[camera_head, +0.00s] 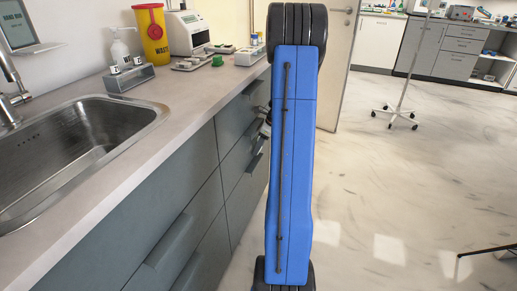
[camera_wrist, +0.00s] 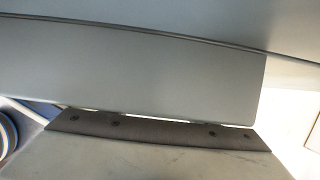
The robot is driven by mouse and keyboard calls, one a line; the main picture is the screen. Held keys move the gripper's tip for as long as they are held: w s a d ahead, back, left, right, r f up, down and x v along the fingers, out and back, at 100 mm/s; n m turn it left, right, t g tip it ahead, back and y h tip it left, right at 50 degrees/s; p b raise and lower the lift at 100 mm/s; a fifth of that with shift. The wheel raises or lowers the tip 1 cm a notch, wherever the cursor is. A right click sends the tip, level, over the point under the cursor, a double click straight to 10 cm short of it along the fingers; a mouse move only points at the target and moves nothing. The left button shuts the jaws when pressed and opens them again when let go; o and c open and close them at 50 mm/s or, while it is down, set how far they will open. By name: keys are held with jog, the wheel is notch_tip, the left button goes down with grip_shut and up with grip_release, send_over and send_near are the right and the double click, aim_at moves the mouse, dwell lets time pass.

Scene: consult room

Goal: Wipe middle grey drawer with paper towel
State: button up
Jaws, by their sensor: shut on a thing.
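The grey drawers stand in a stack under the counter, left of my arm in the camera_head view. The middle grey drawer (camera_head: 235,172) is partly covered by my blue arm link. Only a small part of my gripper (camera_head: 264,124) shows at the link's left edge, close to the drawer fronts. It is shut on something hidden. The wrist view shows a flat grey front (camera_wrist: 150,80) up close, with a dark strip with small round dots (camera_wrist: 165,131) below it. I cannot make out the paper towel in either view.
The counter (camera_head: 187,100) holds a sink (camera_head: 75,135), a yellow waste bin (camera_head: 151,38) and a white device (camera_head: 187,32). Floor right of my arm is largely clear. A wheeled stand (camera_head: 400,105) is farther back. A dark leg stands at right.

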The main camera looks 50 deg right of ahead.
jog(key=shift+w+d, duration=0.2)
jog(key=shift+d, duration=0.25)
jog(key=shift+w+d, duration=0.2)
jog(key=shift+d, duration=0.25)
jog(key=shift+s+a, duration=0.1)
jog(key=shift+s+a, duration=0.5)
jog(key=shift+a, duration=0.4)
jog(key=shift+s+a, duration=0.45)
jog(key=shift+a, duration=0.45)
jog(key=shift+s+a, duration=0.4)
jog(key=shift+a, duration=0.85)
jog(key=shift+s+a, duration=0.45)
jog(key=shift+a, duration=0.85)
jog(key=shift+s+a, duration=0.4)
jog(key=shift+a, duration=0.85)
jog(key=shift+s+d, duration=0.4)
jog(key=shift+s, duration=0.5)
jog(key=shift+s+d, duration=0.35)
jog(key=shift+s, duration=0.6)
jog(key=shift+s+d, duration=0.4)
jog(key=shift+s, duration=0.5)
